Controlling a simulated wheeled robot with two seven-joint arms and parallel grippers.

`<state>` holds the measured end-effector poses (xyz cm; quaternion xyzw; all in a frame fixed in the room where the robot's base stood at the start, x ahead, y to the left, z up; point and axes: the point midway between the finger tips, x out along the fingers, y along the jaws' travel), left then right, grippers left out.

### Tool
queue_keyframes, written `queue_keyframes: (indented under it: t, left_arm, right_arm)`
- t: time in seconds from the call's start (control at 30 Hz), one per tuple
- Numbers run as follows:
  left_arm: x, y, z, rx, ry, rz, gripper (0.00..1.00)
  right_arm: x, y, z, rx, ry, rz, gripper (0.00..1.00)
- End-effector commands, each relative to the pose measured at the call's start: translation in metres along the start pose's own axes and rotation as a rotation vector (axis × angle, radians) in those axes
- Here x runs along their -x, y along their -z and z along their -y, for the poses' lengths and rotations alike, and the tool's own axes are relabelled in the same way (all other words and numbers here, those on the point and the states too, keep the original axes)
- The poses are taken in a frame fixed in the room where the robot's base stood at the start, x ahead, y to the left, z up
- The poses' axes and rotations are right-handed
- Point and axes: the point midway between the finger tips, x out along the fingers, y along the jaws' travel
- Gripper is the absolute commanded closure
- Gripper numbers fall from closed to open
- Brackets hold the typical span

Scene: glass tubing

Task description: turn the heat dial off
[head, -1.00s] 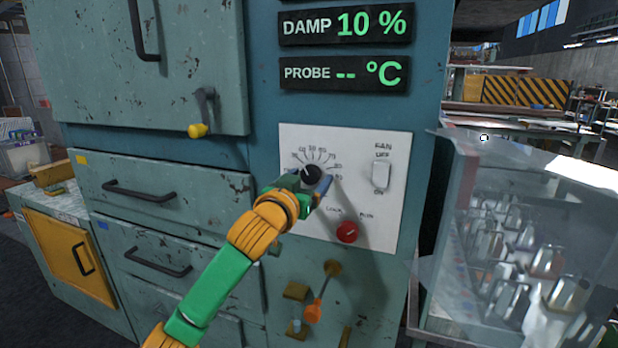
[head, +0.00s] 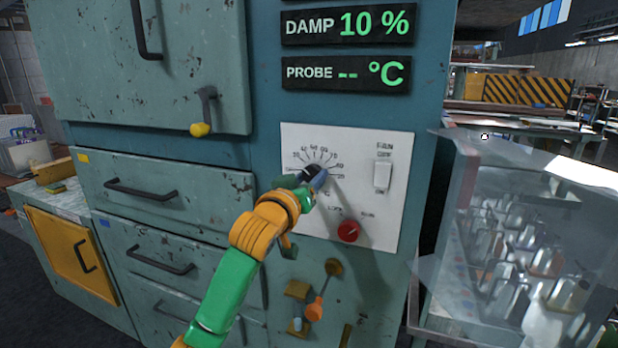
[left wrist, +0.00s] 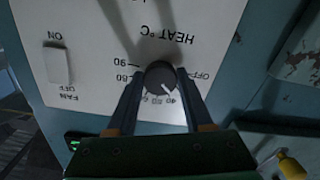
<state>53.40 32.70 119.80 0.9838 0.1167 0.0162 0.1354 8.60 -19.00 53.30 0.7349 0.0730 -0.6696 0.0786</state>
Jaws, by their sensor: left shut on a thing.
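The black heat dial (head: 314,172) sits on a white control panel (head: 350,148), ringed by printed numbers. My left gripper (head: 306,181) comes in from the lower left, its fingers on either side of the dial and partly covering it. In the left wrist view the dial (left wrist: 161,77) is between the two fingertips (left wrist: 160,86). The left gripper is shut on it. The dial's white pointer line aims at the lower right there, near the 40 mark. The OFF mark (left wrist: 201,75) is to the right of the dial in that upside-down view. My right gripper is not in view.
A fan switch (head: 382,176) and a red knob (head: 348,231) are on the same panel. An orange-handled lever (head: 315,308) is below. A yellow-tipped lever (head: 202,128) is at the upper left. A clear-walled case (head: 500,235) stands at the right.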

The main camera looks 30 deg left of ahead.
Motion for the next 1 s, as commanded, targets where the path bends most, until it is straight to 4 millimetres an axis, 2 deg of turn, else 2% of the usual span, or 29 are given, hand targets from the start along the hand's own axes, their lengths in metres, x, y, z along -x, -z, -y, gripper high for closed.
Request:
queue_keyframes:
  t: [0.6,1.0]
  left_arm:
    - [0.000,0.003,-0.003,0.558,0.000,0.002,1.00]
    - [0.000,0.002,-0.003,0.764,0.000,0.000,1.00]
  right_arm:
    - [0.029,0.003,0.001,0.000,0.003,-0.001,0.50]
    - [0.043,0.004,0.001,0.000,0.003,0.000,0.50]
